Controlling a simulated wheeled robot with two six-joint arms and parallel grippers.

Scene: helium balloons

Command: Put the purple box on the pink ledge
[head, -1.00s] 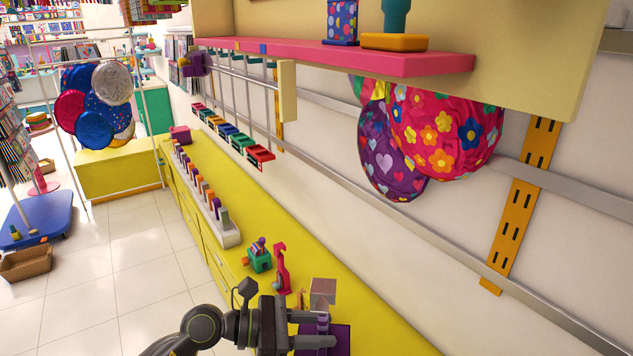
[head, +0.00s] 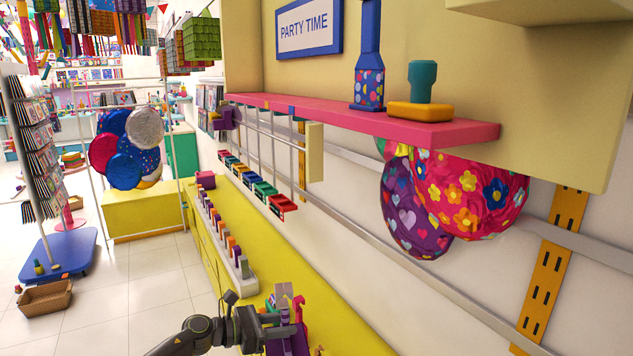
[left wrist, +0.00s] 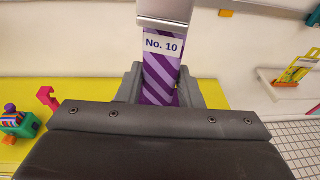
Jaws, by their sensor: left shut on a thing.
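The purple box (left wrist: 160,72) has diagonal stripes, a "No. 10" label and a silver-grey piece at its top in the left wrist view. My left gripper (head: 287,324) is shut on it. In the head view the gripper and box are low in the picture, in front of the yellow counter and well below the pink ledge; the fingers partly hide the box. The pink ledge (head: 365,122) runs along the wall at upper right. My right gripper is not in view.
On the ledge's near half stand a blue spotted bottle (head: 369,72) and a yellow block with a teal knob (head: 421,108). The ledge's far-left stretch looks clear. Balloons (head: 460,195) hang under its near end. A rack of coloured trays (head: 262,194) hangs below its far part.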

